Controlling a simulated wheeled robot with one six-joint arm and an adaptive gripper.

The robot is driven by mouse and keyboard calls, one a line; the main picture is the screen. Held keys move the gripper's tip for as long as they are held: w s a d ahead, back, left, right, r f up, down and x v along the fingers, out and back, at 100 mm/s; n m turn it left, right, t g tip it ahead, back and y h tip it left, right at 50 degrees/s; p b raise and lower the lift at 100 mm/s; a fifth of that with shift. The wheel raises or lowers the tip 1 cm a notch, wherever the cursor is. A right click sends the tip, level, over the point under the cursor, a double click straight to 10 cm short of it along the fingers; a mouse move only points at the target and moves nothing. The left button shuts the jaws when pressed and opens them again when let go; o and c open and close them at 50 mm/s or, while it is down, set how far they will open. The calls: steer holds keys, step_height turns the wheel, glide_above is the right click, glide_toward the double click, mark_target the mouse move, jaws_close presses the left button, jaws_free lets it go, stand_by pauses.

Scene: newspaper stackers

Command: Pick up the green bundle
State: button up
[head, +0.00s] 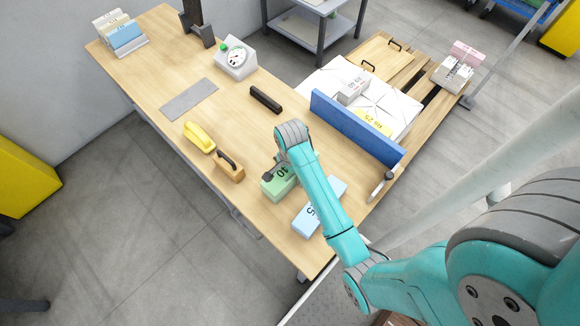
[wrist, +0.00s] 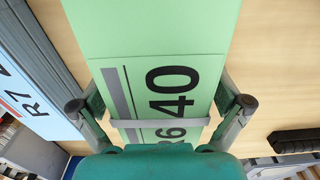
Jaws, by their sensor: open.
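The green bundle (head: 277,188) lies on the table beside a light blue bundle, partly hidden by my arm. In the wrist view the green bundle (wrist: 150,30) fills the middle, with "40" and "R6" printed on its top and a grey strap across it. My gripper (wrist: 160,106) is open above the green bundle, one finger on each side of it. I cannot tell whether the fingers touch its sides. In the head view my gripper is mostly hidden behind my own arm.
The light blue bundle (head: 311,220) lies close to the green one; it also shows in the wrist view (wrist: 22,92). A wooden block with a dark handle (head: 229,167) and a yellow tool (head: 199,137) lie to the left. A black bar (head: 265,99) and blue barrier (head: 355,127) stand behind.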

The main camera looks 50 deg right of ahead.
steer(key=c, duration=1.8)
steer(key=shift+c, duration=0.2)
steer(key=shift+r, duration=0.1)
